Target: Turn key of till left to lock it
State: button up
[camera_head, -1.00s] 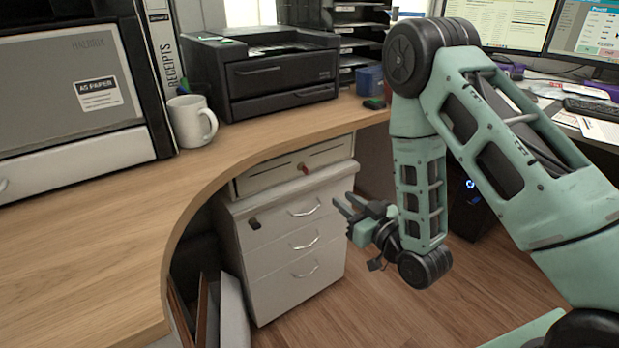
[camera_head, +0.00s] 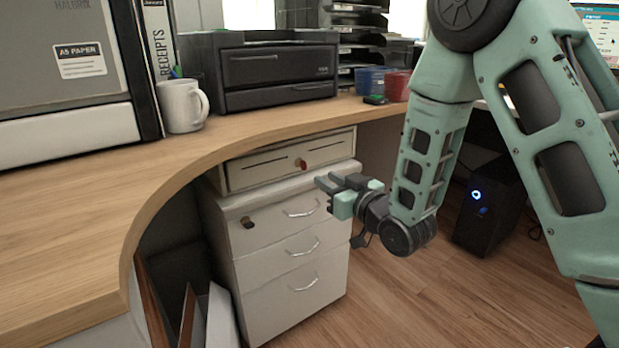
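The till (camera_head: 272,167) is a cream, flat drawer box on top of the white cabinet, under the counter. Its key (camera_head: 300,163) is small and red and sits in the right part of the till's front. My gripper (camera_head: 324,182) is just right of and below the key in the picture, pointing left. Its two dark fingers look apart, with nothing visible between them. It appears clear of the key, though the exact distance is hard to judge. The key's turn angle is too small to read.
The white drawer cabinet (camera_head: 290,262) has several handles and a second, dark lock (camera_head: 247,223). The wooden counter (camera_head: 95,225) overhangs the till and carries a mug (camera_head: 182,105) and a black printer (camera_head: 275,72). A computer tower (camera_head: 490,205) stands on the right. The floor in front is clear.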

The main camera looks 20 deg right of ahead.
aim_at(303, 165)
jog(key=b+x, duration=0.1)
jog(key=x, duration=0.7)
grip_shut()
